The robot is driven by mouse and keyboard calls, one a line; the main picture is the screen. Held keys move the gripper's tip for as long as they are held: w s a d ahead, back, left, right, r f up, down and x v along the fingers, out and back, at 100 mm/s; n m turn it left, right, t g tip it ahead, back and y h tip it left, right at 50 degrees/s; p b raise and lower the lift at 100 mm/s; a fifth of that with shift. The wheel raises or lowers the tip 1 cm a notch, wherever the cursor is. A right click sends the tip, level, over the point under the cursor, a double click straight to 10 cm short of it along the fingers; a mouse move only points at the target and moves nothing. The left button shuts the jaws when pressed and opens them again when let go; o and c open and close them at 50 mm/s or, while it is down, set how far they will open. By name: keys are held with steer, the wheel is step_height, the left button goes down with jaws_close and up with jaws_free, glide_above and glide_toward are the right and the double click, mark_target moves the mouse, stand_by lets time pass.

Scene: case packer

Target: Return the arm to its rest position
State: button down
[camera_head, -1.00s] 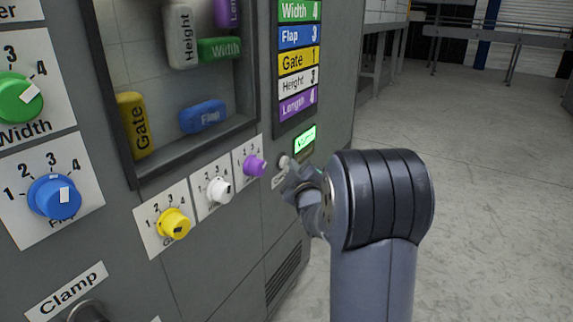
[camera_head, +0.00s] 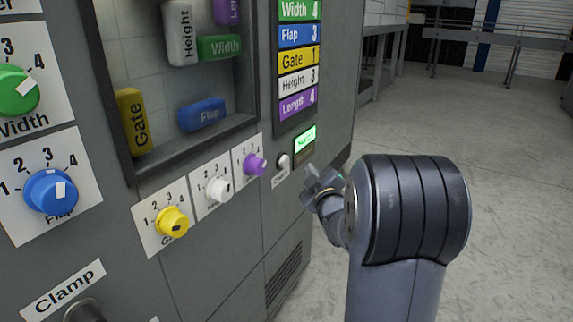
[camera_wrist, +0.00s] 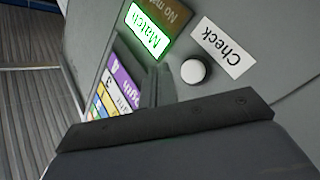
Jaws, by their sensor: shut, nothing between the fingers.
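My gripper (camera_head: 318,186) is at the right of the panel in the head view, just off the surface near the white check button (camera_head: 284,161). It is shut and empty. In the wrist view the shut jaws (camera_wrist: 165,122) cross the lower part of the picture. The white button (camera_wrist: 194,71) beside the "Check" label is above them, with a gap between. The green "Match" lamp (camera_wrist: 146,29) is lit; it also shows in the head view (camera_head: 305,138). My arm fills the lower right of the head view.
The grey machine panel (camera_head: 225,245) stands on the left. It carries a purple knob (camera_head: 254,165), a white knob (camera_head: 218,190), a yellow knob (camera_head: 172,222), a blue knob (camera_head: 50,191) and a green knob (camera_head: 16,92). Open floor (camera_head: 490,140) lies to the right.

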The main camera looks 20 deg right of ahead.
steer(key=shift+s+d, duration=0.15)
steer(key=shift+s, duration=0.15)
steer(key=p, duration=0.1)
steer(key=w+a+p, duration=0.1)
steer(key=p, duration=0.1)
steer(key=shift+w+r, duration=0.2)
steer(key=shift+w, duration=0.1)
steer(key=shift+p, duration=0.6)
steer(key=shift+s+d+f+b, duration=0.1)
steer(key=shift+s+d+b, duration=0.05)
steer(key=shift+s+d, duration=0.5)
steer(key=shift+s+d+f+b, duration=0.1)
steer(key=shift+s+d+b, duration=0.1)
steer(key=shift+s+d, duration=0.5)
steer(key=shift+s+d+f+b, duration=0.15)
steer(key=shift+s+d, duration=0.2)
steer(key=shift+s, duration=0.6)
